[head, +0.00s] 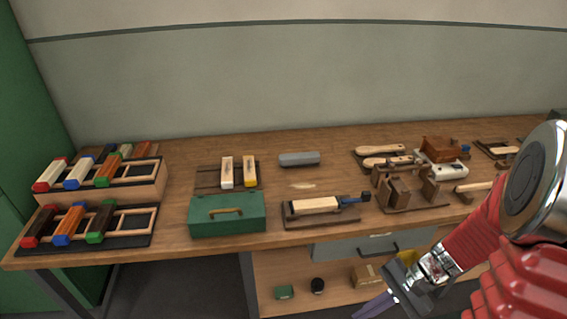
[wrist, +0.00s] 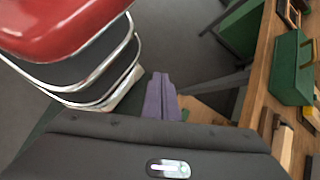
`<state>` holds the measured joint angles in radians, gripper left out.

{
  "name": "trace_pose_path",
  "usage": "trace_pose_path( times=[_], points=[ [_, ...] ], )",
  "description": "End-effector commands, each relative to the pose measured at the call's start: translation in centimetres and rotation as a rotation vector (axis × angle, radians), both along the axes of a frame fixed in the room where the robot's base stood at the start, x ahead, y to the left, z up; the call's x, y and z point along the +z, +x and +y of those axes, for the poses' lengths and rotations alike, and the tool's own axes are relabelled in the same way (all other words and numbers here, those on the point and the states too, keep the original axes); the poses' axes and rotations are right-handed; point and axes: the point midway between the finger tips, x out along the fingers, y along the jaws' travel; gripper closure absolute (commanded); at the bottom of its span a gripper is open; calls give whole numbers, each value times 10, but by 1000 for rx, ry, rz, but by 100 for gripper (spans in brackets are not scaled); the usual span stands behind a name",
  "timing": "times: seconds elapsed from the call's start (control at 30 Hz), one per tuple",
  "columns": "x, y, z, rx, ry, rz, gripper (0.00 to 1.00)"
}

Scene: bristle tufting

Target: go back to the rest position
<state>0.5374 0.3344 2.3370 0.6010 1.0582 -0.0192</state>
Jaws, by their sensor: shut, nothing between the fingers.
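My gripper (head: 372,308) hangs in front of the workbench (head: 290,150), below the tabletop edge, at the lower right of the head view. Its purple-grey fingers are together and empty, and they also show in the wrist view (wrist: 161,98). My red and chrome arm folds in from the right of the head view. In the wrist view the workbench is along the right side, and grey floor lies beyond the fingers.
A green box (head: 228,220), a wooden block on a dark fixture (head: 318,209) and racks of coloured-end blocks (head: 88,222) stand on the bench.

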Motion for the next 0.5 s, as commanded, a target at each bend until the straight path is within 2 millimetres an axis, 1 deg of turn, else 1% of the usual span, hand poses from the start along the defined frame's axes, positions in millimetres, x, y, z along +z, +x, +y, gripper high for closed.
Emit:
trace_pose_path(
  times=[0.03,0.23,0.5],
  points=[
    [7,-2,-1,37,-33,-21,100],
    [27,-9,-7,176,-165,-99,100],
    [59,-13,-15,347,-336,-216,100]
  ],
)
